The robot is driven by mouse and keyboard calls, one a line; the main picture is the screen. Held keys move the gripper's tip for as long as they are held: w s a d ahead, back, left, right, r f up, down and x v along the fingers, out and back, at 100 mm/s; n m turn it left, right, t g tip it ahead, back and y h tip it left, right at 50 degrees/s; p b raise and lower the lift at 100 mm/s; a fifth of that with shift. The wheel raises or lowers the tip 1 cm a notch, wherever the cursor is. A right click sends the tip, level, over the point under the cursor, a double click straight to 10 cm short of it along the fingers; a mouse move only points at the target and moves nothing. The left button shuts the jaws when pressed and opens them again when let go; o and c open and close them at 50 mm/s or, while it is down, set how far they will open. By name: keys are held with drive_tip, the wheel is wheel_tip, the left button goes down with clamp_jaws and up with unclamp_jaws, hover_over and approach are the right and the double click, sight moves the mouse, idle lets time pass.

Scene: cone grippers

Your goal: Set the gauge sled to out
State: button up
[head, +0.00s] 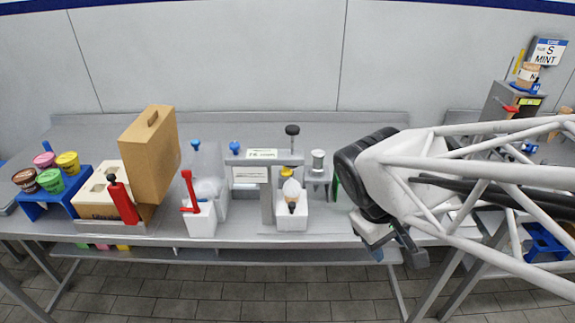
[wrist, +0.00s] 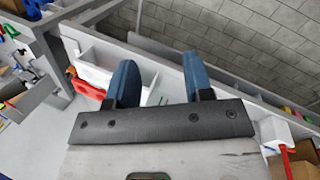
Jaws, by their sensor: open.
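A gauge stand (head: 266,200) with a grey post and small label plates stands near the middle of the bench in the head view. A white block (head: 291,220) at its foot, likely the gauge sled, holds an ice-cream cone (head: 291,192) upright. I cannot read the sled's setting. My gripper (head: 398,252) is right of the stand, apart from it, low by the bench's front edge and partly hidden by my arm. In the wrist view my gripper (wrist: 162,82) shows two blue fingers spread apart with nothing between them.
A white holder with a red lever (head: 190,196) stands left of the gauge. Further left are a tan box (head: 150,155) and a blue rack (head: 70,195) of coloured tubs. A black-knobbed rod (head: 292,132) and grey spool (head: 318,160) stand behind the cone.

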drive_tip(key=w+a+f+n+h, duration=0.2)
drive_tip(key=w+f+n+h, duration=0.1)
drive_tip(key=w+n+h, duration=0.15)
drive_tip(key=n+t+h, duration=0.5)
drive_tip(key=n+t, duration=0.8)
drive_tip(key=n, duration=0.5)
approach(289, 206)
drive_tip(key=d, duration=0.1)
drive_tip(key=shift+w+r+m, duration=0.2)
drive_tip(key=shift+w+m, duration=0.05)
drive_tip(key=shift+w, duration=0.2)
drive_tip(key=shift+d, duration=0.15)
drive_tip(key=shift+x, duration=3.85)
drive_tip(key=shift+f, duration=0.15)
clamp_jaws()
